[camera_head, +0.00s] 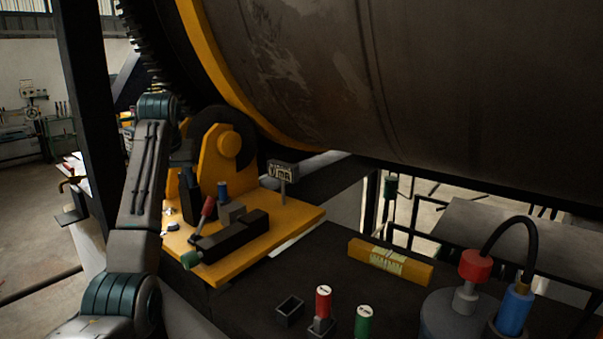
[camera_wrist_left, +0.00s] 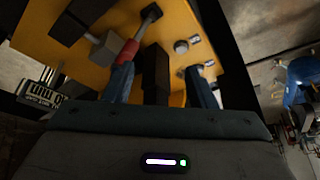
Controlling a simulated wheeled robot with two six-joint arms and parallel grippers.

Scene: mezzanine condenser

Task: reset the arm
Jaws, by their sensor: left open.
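My left arm (camera_head: 140,200) rises at the left of the head view and bends over at its top. My left gripper (camera_head: 196,182) hangs by the yellow plate (camera_head: 297,222), partly merged with dark parts there. In the left wrist view my left gripper (camera_wrist_left: 160,82) has its two blue fingers apart, with a dark block behind the gap. A lever with a red handle (camera_head: 208,206) stands on the plate; the handle (camera_wrist_left: 128,52) shows close to one finger in the wrist view. I cannot tell whether they touch. My right gripper is not in view.
A large drum (camera_head: 400,80) fills the upper right. A small sign (camera_head: 283,171) stands on the plate. The dark table (camera_head: 340,275) holds a yellow bar (camera_head: 390,262), red (camera_head: 323,302) and green (camera_head: 363,321) cylinders, and a grey canister with a hose. A dark post (camera_head: 90,110) rises at left.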

